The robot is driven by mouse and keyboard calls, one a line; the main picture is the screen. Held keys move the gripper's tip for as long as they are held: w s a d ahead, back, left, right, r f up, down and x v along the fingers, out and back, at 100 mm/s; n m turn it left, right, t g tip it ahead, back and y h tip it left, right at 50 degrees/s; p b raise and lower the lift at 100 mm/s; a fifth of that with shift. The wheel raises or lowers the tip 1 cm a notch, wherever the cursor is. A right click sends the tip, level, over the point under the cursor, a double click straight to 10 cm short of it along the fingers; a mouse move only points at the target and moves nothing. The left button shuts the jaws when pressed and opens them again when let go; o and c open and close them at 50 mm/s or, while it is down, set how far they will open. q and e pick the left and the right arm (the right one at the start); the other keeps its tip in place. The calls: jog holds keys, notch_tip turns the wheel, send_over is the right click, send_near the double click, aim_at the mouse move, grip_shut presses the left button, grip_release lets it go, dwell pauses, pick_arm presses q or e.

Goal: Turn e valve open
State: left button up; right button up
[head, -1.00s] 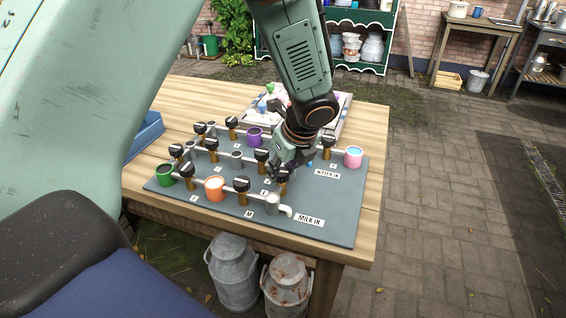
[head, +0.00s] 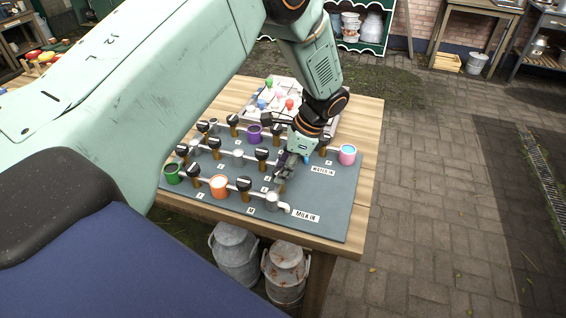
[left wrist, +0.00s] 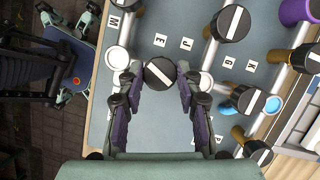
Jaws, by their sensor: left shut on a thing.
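Black-capped valve knobs with white stripes stand on a grey board (head: 335,205). My left gripper (head: 284,174) is over the board near its front right in the head view. In the left wrist view, the gripper (left wrist: 161,80) is shut on one valve knob (left wrist: 160,74), with a finger on each side. The stripe on this knob runs diagonally. Small letter tags lie on the board, but they are too small or turned for me to tell surely which one belongs to the held valve. The gripper hides most of this valve in the head view. My right gripper is not in view.
Neighbouring knobs (head: 243,184) stand close on the white pipes. Green (head: 173,174), orange (head: 219,187), purple (head: 254,135) and pink (head: 347,154) cups are on the board. A tray of coloured pieces (head: 275,95) lies behind. Milk cans (head: 286,275) stand below the table.

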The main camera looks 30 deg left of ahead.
pick_arm(q)
jog(key=n, duration=0.2)
jog(key=n+g+h, duration=0.1)
jog(key=n, duration=0.2)
jog(key=shift+w+a+r+h+p, duration=0.15)
jog(key=shift+w+a+h+p, duration=0.05)
jog(key=shift+h+p, duration=0.1)
jog(key=shift+n, duration=0.3)
jog(key=o, duration=1.2)
jog(key=shift+s, duration=0.1)
jog(key=shift+c, duration=0.2)
jog(key=v, duration=1.2)
jog(key=shift+w, duration=0.25)
jog(key=shift+s+f+g, duration=0.1)
jog(key=shift+f+g, duration=0.1)
jog(key=shift+g, duration=0.1)
